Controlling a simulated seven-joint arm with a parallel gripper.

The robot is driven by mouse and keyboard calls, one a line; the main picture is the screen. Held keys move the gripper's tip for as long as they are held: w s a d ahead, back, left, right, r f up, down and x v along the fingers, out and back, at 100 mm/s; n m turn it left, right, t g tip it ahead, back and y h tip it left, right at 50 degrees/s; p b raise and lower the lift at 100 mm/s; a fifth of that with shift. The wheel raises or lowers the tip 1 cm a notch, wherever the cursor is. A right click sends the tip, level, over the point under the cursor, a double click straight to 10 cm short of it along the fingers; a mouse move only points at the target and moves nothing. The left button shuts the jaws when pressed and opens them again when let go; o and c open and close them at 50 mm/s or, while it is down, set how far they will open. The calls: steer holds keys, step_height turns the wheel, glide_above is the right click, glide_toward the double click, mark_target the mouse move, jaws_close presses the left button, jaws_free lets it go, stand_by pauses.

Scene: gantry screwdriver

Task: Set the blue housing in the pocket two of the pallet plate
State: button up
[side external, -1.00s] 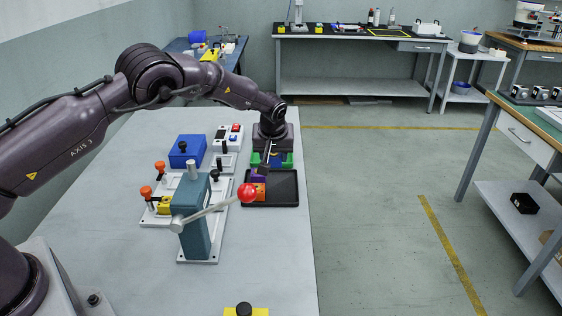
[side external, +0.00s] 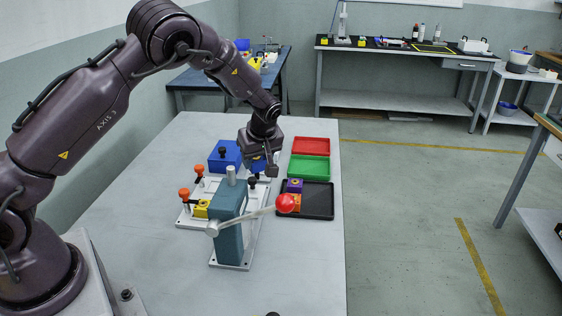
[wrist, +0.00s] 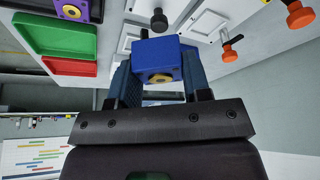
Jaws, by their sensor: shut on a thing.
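My gripper (wrist: 158,90) is shut on the blue housing (wrist: 155,58), a blue block with a yellow ring on its face. In the side view the housing (side external: 258,165) hangs below my gripper (side external: 262,170), partly hidden by it. It is above the far end of the white pallet plate (side external: 262,192). In the wrist view the plate (wrist: 185,22) shows square pocket outlines beyond the housing. A yellow block (side external: 201,208) sits at the plate's near left. I cannot tell which pocket is number two, nor the height of the housing above the plate.
Orange-knobbed clamps (side external: 184,193) and a black knob (side external: 253,181) rise from the plate. A teal lever press (side external: 229,225) with a red ball stands in front. A blue box (side external: 224,155) is behind left. Red (side external: 310,146), green (side external: 309,168) and black trays (side external: 320,201) line the right.

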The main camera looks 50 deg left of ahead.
steer(key=s+a+f+n+g+h, duration=0.1)
steer(key=s+a+n+g, duration=0.15)
steer(key=a+n, duration=0.35)
steer(key=s+a+f+n+g, duration=0.2)
steer(key=s+a+n, duration=0.1)
steer(key=a+n, duration=0.25)
steer(key=shift+m+t, duration=0.25)
steer(key=shift+s+a+f, duration=0.1)
steer(key=shift+f, duration=1.3)
steer(key=shift+s+f, duration=0.1)
steer(key=shift+f, duration=1.3)
steer(key=shift+f, duration=0.7)
steer(key=o, duration=1.3)
steer(key=shift+c, duration=0.2)
steer(key=shift+r, duration=0.1)
step_height(320, 180, up, 8)
